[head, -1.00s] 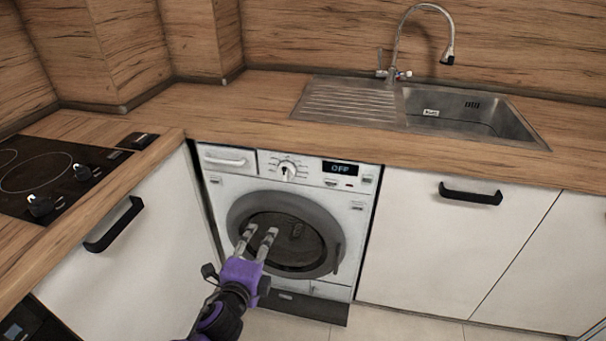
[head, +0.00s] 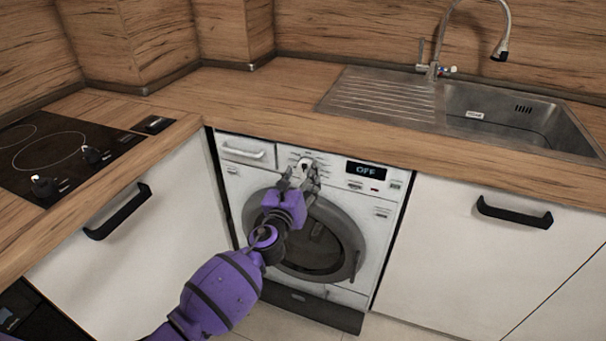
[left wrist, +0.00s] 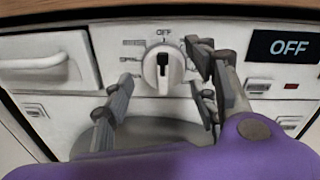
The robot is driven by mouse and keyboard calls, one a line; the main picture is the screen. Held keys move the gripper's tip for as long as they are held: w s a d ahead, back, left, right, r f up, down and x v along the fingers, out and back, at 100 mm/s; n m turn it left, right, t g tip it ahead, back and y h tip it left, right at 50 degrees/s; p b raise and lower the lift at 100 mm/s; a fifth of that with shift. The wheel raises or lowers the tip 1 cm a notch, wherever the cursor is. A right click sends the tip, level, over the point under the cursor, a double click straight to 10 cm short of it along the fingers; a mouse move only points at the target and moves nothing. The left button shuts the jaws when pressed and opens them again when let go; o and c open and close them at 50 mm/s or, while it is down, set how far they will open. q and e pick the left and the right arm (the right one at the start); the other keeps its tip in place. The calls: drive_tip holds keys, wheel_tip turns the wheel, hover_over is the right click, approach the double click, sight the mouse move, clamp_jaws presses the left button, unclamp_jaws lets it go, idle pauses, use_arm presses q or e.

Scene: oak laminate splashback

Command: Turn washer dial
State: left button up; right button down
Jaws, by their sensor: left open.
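The washer (head: 386,222) is white with a round grey door and stands under the wooden counter. Its dial (left wrist: 163,68) is a white round knob with a dark pointer line, upright near the OFF mark in the left wrist view. The washer display (head: 366,171) reads OFF, and it also shows in the left wrist view (left wrist: 286,47). My left gripper (head: 302,176) is open in front of the dial, with its fingers (left wrist: 160,88) to the left and right of the knob. I cannot tell whether either finger touches it. My right gripper is not in view.
The detergent drawer (head: 247,151) is left of the dial. The counter edge (head: 300,128) overhangs just above the panel. A cooktop (head: 62,155) is at the left, and a sink (head: 500,112) at the back right. A cabinet handle (head: 514,212) sticks out at the right.

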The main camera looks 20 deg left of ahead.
use_arm(q)
drive_tip(key=shift+w, duration=0.9)
drive_tip(key=c, duration=1)
drive_tip(key=shift+c, duration=0.4)
drive_tip(key=shift+a, duration=0.1)
